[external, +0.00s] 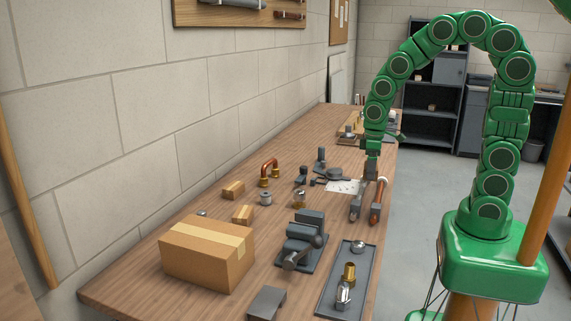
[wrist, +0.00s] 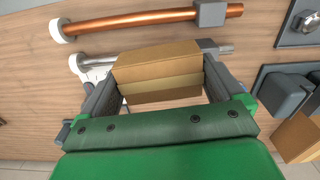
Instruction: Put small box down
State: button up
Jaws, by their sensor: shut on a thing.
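My gripper (wrist: 160,78) is shut on a small cardboard box (wrist: 157,72) with a paler tape band, seen in the wrist view. One dark finger is on each side of the box. In the external view my gripper (external: 371,166) hangs low over the far right part of the wooden workbench (external: 185,222), behind the copper pipe. The held box cannot be made out there. I cannot tell whether its underside touches the bench. Two other small boxes (external: 233,189) (external: 243,214) lie on the bench near the wall.
A copper pipe (external: 378,200) lies close to my gripper; it also shows in the wrist view (wrist: 150,18). A large box (external: 207,255), a vise (external: 304,238) and a grey tray (external: 346,282) with fittings stand nearer the front. Bare wood shows between them.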

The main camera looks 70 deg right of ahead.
jog(key=shift+s+a+r, duration=0.1)
jog(key=shift+s+r, duration=0.25)
jog(key=shift+s, duration=0.4)
jog(key=shift+s+a+r, duration=0.1)
jog(key=shift+s+r, duration=0.2)
jog(key=shift+s, duration=0.4)
jog(key=w+a+r+n, duration=0.2)
jog(key=w+a+r, duration=0.1)
jog(key=w+a, duration=0.5)
jog(key=w+a+r+n, duration=0.2)
jog(key=w+a+r, duration=0.2)
jog(key=w+a, duration=0.4)
jog(key=w+a+r+n, duration=0.2)
jog(key=a, duration=0.9)
jog(key=w+a+r+n, duration=0.2)
jog(key=a, duration=0.9)
send_over(234, 233)
jog(key=shift+f, duration=4.55)
